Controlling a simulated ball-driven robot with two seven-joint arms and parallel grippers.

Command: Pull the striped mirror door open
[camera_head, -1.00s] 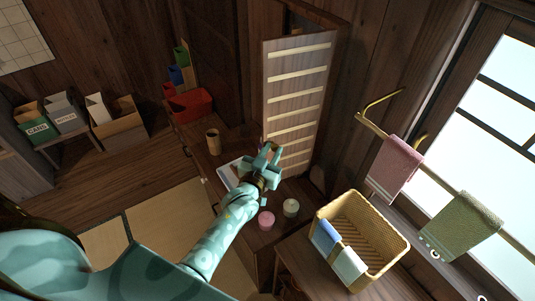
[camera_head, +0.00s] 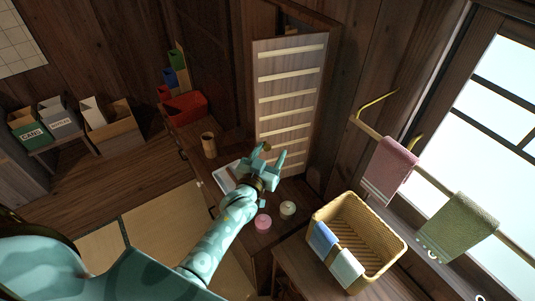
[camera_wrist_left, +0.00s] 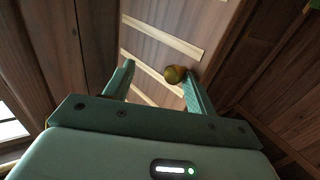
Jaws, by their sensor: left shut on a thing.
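The striped mirror door (camera_head: 290,90), a grey-brown panel with pale horizontal strips, stands partly open at the back, with the dark cabinet inside showing above it. In the left wrist view the door (camera_wrist_left: 150,45) fills the middle behind the fingers. A round brass knob (camera_wrist_left: 175,74) is on it, between my fingers and close to the right one. My left gripper (camera_head: 270,158) is at the door's lower part, shut on the knob; it also shows in the left wrist view (camera_wrist_left: 158,82). My right gripper is not in view.
A counter below the door holds a brown cup (camera_head: 208,146), a white tray (camera_head: 224,178), a pink jar (camera_head: 263,222) and a pale jar (camera_head: 287,208). A wicker basket (camera_head: 388,232) and towel rail (camera_head: 428,175) are at right.

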